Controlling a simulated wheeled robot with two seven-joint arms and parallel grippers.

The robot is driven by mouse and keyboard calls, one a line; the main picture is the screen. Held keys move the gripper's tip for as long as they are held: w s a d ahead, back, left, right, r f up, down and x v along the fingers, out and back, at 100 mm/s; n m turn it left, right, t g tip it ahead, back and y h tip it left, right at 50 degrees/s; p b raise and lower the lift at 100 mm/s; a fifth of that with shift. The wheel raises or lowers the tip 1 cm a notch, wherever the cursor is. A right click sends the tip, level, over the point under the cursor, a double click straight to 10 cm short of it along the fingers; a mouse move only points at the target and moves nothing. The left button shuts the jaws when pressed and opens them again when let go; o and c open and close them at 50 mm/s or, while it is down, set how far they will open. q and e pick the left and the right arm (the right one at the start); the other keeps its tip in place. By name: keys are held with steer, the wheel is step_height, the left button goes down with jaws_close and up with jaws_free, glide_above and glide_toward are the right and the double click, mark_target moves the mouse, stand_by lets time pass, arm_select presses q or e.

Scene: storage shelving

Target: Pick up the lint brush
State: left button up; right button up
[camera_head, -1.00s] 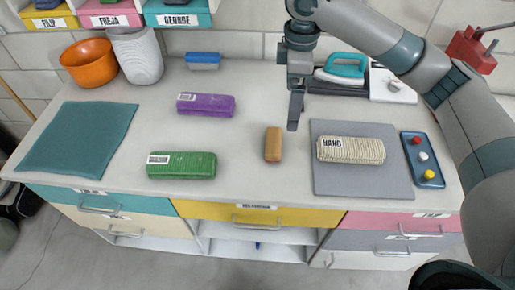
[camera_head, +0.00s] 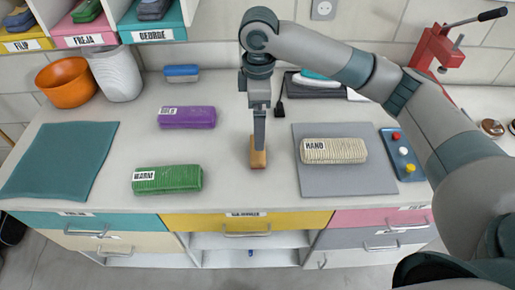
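A small tan-brown block (camera_head: 258,158), which looks like the wooden back of a brush, lies on the worktop near the middle of the front half. A small blue item with a pale underside (camera_head: 181,73) lies at the back left. I cannot tell for certain from looks which one is the lint brush. My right gripper (camera_head: 259,146) points straight down at the tan-brown block. Its fingertips overlap the block's far part in the picture. The fingers are seen edge-on, so their gap and any grip are hidden. My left gripper is not in view.
Rolled towels lie around: purple (camera_head: 187,117) and green (camera_head: 168,179) at left, cream (camera_head: 334,151) on a grey mat (camera_head: 350,182) at right. A blue button panel (camera_head: 402,156) is beside the mat. An orange bowl (camera_head: 67,83) and teal mat (camera_head: 60,160) are at left.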

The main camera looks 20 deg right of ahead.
step_height(320, 180, down, 6)
steer(key=shift+r+p, duration=0.2)
steer(key=shift+p, duration=0.45)
steer(key=shift+f, duration=0.6)
steer(key=shift+f, duration=0.1)
steer(key=shift+d+f+p, duration=0.1)
steer(key=shift+f+p, duration=0.2)
steer(key=shift+p, duration=0.1)
step_height(320, 180, down, 3)
steer(key=shift+w+d+p, duration=0.15)
steer(key=shift+p, duration=0.55)
steer(key=shift+f, duration=0.7)
